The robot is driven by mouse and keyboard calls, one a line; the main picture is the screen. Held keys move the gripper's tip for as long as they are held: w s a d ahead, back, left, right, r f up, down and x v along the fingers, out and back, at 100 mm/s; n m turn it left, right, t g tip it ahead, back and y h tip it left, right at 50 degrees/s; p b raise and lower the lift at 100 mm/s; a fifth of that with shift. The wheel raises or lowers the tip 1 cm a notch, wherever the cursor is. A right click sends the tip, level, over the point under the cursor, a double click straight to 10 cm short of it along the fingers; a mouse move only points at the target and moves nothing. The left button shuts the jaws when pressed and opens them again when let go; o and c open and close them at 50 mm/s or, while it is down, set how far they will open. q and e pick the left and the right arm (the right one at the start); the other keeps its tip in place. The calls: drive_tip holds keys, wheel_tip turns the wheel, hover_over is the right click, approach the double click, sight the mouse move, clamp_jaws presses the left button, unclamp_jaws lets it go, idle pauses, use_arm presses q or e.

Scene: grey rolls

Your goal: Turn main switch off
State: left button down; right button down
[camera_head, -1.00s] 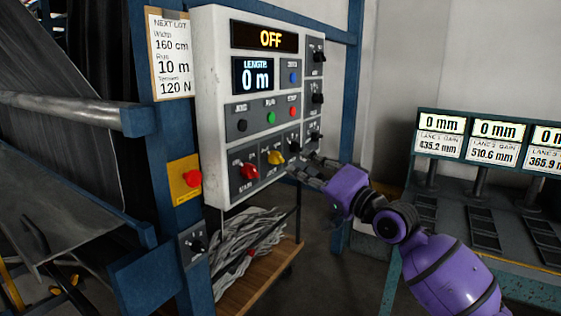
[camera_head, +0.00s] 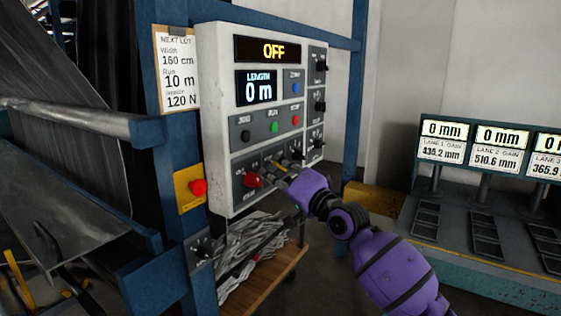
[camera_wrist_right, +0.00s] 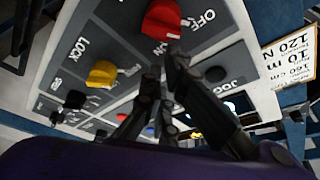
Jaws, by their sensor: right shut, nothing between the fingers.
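The main switch is a red rotary knob (camera_head: 252,180) at the lower left of the white control panel (camera_head: 214,110). In the right wrist view, the red knob (camera_wrist_right: 160,18) is at the top, with "OFF" lettered beside it. My right gripper (camera_head: 276,166) is shut and empty at the panel's lower part, just right of the red knob. In the wrist view its fingertips (camera_wrist_right: 164,66) show just below the red knob; I cannot tell if they touch the panel. A yellow knob (camera_wrist_right: 101,73) marked "LOCK" sits left of them; the gripper mostly hides it in the head view.
The panel's top display (camera_head: 267,51) reads OFF and the length display (camera_head: 256,88) reads 0 m. A red button (camera_head: 198,187) on a yellow plate is on the blue post. A wooden cart (camera_head: 270,276) with grey strips stands below. A console (camera_head: 500,270) stands right.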

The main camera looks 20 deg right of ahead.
use_arm(q)
drive_tip(key=shift+s, duration=0.25)
use_arm(e)
drive_tip(key=shift+s+a+f+n, duration=0.35)
drive_tip(key=shift+s+a+n, duration=0.1)
drive_tip(key=shift+a+n, duration=0.15)
